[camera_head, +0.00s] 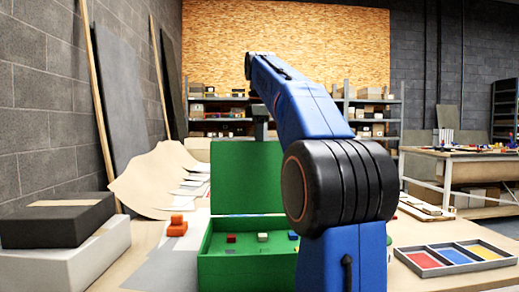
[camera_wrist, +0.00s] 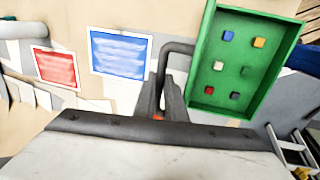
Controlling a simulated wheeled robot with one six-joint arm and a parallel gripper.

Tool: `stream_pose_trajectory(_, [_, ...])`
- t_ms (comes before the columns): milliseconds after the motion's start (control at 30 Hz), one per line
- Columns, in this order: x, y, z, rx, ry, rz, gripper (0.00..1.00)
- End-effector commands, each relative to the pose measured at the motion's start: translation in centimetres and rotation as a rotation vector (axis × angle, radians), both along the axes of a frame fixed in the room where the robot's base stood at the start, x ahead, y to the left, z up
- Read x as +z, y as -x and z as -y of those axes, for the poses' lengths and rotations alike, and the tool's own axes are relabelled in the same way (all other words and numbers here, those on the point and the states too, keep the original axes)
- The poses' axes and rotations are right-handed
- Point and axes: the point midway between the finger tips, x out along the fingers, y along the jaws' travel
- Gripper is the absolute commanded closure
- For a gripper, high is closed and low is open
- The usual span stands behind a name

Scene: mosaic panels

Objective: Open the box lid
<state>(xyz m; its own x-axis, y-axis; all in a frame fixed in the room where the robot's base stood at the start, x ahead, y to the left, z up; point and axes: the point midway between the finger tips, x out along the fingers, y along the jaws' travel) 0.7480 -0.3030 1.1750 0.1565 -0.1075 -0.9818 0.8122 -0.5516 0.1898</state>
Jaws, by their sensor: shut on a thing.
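The green box (camera_head: 240,272) stands on the table in the head view, with several small coloured cubes inside. Its green lid (camera_head: 235,180) stands up, roughly vertical, at the back of the box. My blue arm covers the right part of both. My gripper (camera_head: 261,128) is at the lid's top edge, mostly hidden behind the arm. In the wrist view my gripper (camera_wrist: 163,92) has its fingers close together around a dark, bent bar, apparently the lid handle (camera_wrist: 178,47). The open box (camera_wrist: 198,85) shows at upper right there, cubes inside.
Orange blocks (camera_head: 177,226) sit left of the box. A compartmented tray (camera_head: 430,271) with red, yellow and blue sections lies to the right. Dark and white boxes (camera_head: 55,222) are stacked at the left. Paper sheets lie behind. A second table (camera_head: 470,153) stands farther back.

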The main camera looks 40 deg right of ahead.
Motion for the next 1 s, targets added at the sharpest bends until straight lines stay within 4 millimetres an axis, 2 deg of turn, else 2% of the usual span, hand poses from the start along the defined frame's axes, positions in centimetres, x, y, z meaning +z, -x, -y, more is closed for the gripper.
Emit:
stream_pose_trajectory(433, [0.4, -0.2, 0.0, 0.002, 0.005, 0.012, 1.00])
stream_pose_trajectory(467, [0.4, -0.2, 0.0, 0.002, 0.006, 0.013, 0.85])
stream_pose_trajectory(500, [0.4, -0.2, 0.0, 0.002, 0.006, 0.013, 0.75])
stream_pose_trajectory(533, [0.4, -0.2, 0.1, 0.002, 0.005, 0.012, 0.71])
stream_pose_trajectory(833, [0.3, 0.0, 0.0, 0.000, 0.003, 0.008, 0.71])
stream_pose_trajectory(1000, [0.7, 1.1, -0.8, 0.001, 0.003, 0.008, 0.71])
